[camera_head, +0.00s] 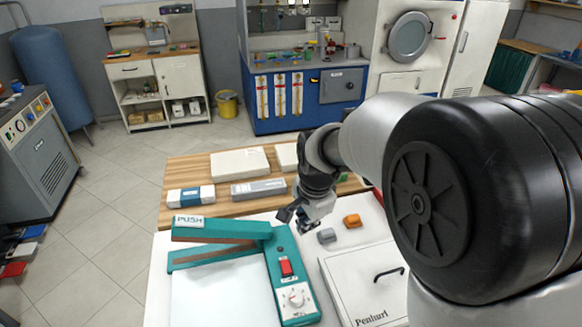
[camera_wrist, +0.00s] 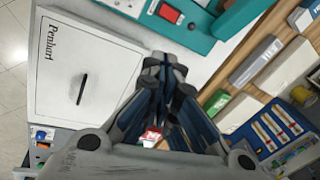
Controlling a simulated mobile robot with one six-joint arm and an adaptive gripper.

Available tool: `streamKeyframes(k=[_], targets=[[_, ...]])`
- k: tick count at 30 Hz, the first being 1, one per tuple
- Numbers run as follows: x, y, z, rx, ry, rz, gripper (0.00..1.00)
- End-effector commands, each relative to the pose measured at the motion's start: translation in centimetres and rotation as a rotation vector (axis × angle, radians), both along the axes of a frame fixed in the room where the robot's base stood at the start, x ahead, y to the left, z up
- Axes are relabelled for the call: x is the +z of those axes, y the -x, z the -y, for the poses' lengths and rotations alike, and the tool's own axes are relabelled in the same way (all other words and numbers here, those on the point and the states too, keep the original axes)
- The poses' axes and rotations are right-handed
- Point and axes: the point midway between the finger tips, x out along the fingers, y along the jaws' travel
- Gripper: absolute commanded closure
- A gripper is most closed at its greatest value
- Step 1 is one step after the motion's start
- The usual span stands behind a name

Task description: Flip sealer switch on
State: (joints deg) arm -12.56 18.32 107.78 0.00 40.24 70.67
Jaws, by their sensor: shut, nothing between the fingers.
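The teal sealer (camera_head: 277,285) stands on the white-topped table, its PUSH arm (camera_head: 215,231) pointing left. Its red switch (camera_head: 286,267) sits on the body above a white dial (camera_head: 295,298); I cannot tell which way the rocker is tilted. My gripper (camera_head: 305,226) is shut and empty, above the table just right of the sealer's far end, apart from the switch. In the wrist view the closed fingers (camera_wrist: 165,62) point toward the sealer (camera_wrist: 203,32), with the red switch (camera_wrist: 169,13) beyond them at the top.
A white Penhurl box (camera_head: 362,284) with a dark handle lies right of the sealer. A grey block (camera_head: 326,236) and an orange block (camera_head: 352,220) are close to my gripper. Several boxes, including a grey one (camera_head: 258,189), lie on the wooden strip behind.

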Motion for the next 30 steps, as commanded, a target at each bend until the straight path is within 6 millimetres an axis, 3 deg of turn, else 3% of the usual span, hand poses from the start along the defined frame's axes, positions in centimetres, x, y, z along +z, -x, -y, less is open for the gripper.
streamKeyframes(k=[3, 9, 13, 25, 30], targets=[[-3.4, -2.2, -1.9, -0.105, -0.024, -0.032, 1.0], [-7.1, -4.1, -3.9, -0.231, -0.051, -0.057, 1.0], [-8.1, -4.6, -4.3, -0.264, -0.057, -0.062, 1.0], [-8.4, -4.6, -4.4, -0.27, -0.058, -0.064, 1.0], [-10.2, -4.9, -4.4, -0.269, -0.057, -0.065, 1.0]])
